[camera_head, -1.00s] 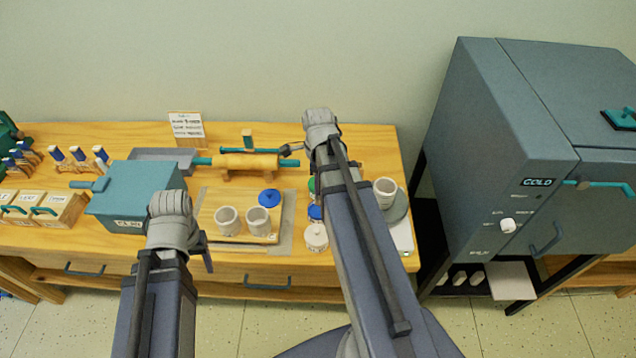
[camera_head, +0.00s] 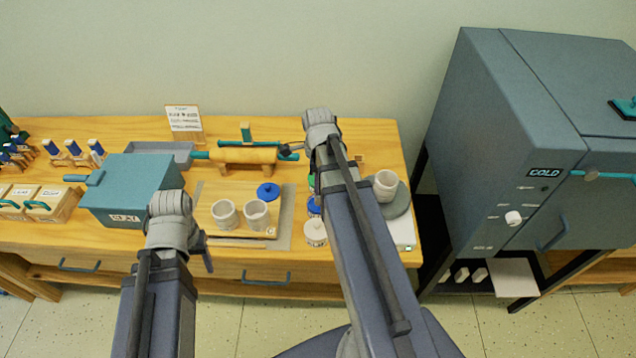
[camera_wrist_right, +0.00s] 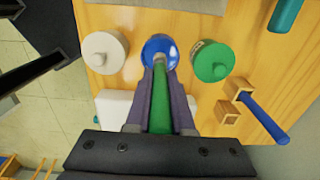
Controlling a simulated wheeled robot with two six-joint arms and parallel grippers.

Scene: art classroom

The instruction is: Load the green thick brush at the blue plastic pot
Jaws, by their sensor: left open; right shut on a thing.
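The green thick brush (camera_wrist_right: 160,112) is held between the fingers of my right gripper (camera_wrist_right: 160,108) in the right wrist view. Its far end lies over the open mouth of the blue plastic pot (camera_wrist_right: 160,46), with blue inside; whether it touches the paint I cannot tell. In the head view the blue pot (camera_head: 314,206) shows partly beside my right arm, which hides my right fingers and the brush. My left gripper (camera_head: 206,256) is open and empty at the bench's front; its fingers barely show.
A white-lidded pot (camera_wrist_right: 104,52) and a green-lidded pot (camera_wrist_right: 211,61) flank the blue pot. A blue brush (camera_wrist_right: 264,118) rests at a wooden holder (camera_wrist_right: 238,91). A blue lid (camera_head: 268,190) and two cups lie on a board. A teal box (camera_head: 128,188) stands left, a kiln (camera_head: 500,150) right.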

